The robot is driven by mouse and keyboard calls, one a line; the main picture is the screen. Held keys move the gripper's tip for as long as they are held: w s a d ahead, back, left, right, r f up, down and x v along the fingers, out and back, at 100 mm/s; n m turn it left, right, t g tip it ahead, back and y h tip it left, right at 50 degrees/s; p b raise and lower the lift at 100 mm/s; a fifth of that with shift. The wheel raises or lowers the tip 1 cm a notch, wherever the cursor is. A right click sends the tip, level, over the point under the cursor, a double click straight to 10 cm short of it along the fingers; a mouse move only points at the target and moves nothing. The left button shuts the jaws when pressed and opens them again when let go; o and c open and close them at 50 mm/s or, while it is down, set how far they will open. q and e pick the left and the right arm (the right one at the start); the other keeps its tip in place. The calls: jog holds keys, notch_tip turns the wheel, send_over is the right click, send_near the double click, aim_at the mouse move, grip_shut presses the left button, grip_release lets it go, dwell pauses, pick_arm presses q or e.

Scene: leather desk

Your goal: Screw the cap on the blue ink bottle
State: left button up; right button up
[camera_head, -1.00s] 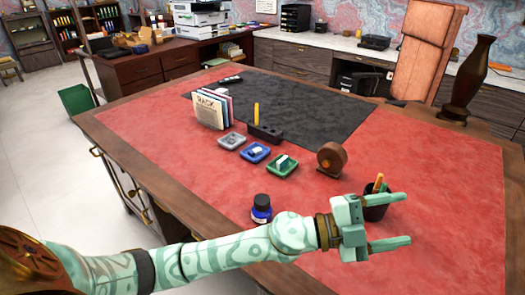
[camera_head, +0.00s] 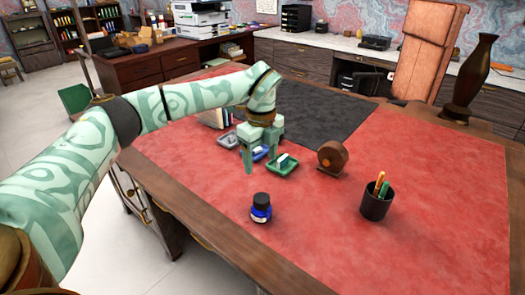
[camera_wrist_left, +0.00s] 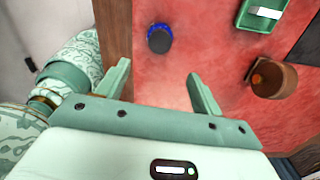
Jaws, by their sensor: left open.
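The blue ink bottle (camera_head: 261,213) stands upright on the red desk top near the front edge. A black cap (camera_head: 261,199) shows on its top; I cannot tell how tightly it sits. In the left wrist view the bottle (camera_wrist_left: 160,42) lies beyond the fingertips, seen from above with its dark top. My left gripper (camera_head: 262,158) is open and empty, pointing down behind the bottle and in front of the small trays, apart from the bottle. Its two spread fingers also show in the left wrist view (camera_wrist_left: 159,72). My right gripper is not in view.
A green tray (camera_head: 284,170) with a white block, a blue tray (camera_head: 258,154) and a grey tray (camera_head: 225,140) lie around my left gripper, partly hidden. A brown round object (camera_head: 331,156) and a black pen cup (camera_head: 376,205) stand to the right. The desk around the bottle is clear.

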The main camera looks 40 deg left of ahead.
aim_at(262, 198)
pick_arm(q)
notch_tip(262, 198, down, 14)
jog(key=b, duration=0.4)
jog(key=shift+d+r, duration=0.1)
jog(key=shift+r, duration=0.1)
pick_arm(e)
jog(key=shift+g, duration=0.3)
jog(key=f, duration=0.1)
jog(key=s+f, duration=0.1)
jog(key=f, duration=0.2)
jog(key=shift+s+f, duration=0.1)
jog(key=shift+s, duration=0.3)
pick_arm(q)
jog(key=c, duration=1)
